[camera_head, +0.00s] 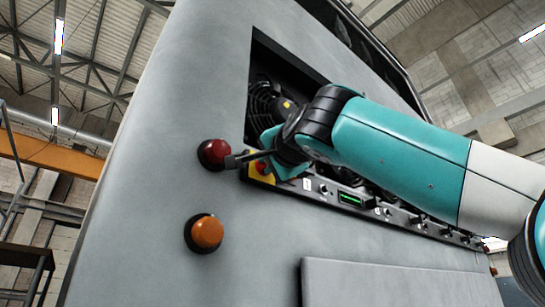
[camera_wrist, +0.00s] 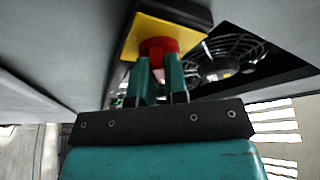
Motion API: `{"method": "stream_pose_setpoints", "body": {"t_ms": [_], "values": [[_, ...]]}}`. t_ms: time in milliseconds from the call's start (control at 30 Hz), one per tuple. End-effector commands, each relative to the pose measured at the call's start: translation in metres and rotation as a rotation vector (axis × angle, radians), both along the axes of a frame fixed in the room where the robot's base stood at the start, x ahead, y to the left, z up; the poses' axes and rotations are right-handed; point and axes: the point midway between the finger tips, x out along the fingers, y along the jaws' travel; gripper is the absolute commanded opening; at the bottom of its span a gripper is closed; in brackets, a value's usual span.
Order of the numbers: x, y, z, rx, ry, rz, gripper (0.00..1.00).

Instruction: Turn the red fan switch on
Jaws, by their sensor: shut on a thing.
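The red fan switch is a red knob (camera_wrist: 158,46) on a yellow plate (camera_wrist: 143,22) in the wrist view. My gripper (camera_wrist: 161,62) has its two teal fingers at either side of the knob, shut on it. In the head view, my gripper (camera_head: 272,156) reaches in from the right to the left end of the control panel. There the red knob (camera_head: 262,169) and yellow plate (camera_head: 257,175) show only in part, behind the fingers. I cannot tell which way the knob is turned.
A red round lamp (camera_head: 214,154) and an orange lamp (camera_head: 207,232) stick out of the grey coach wall (camera_head: 300,230) left of the panel. A fan (camera_head: 266,103) sits in the recess above; it also shows in the wrist view (camera_wrist: 232,58). More small controls line the panel (camera_head: 350,199).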

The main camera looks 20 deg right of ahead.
Motion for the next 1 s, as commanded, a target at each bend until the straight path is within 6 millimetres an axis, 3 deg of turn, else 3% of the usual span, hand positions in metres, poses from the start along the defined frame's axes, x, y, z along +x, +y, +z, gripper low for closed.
{"method": "stream_pose_setpoints", "body": {"t_ms": [500, 1000], "values": [[-0.0006, 0.0017, 0.0089, 0.423, 0.131, 0.002, 0.00], [-0.0009, 0.0013, 0.0084, 0.597, 0.187, 0.002, 0.00]]}}
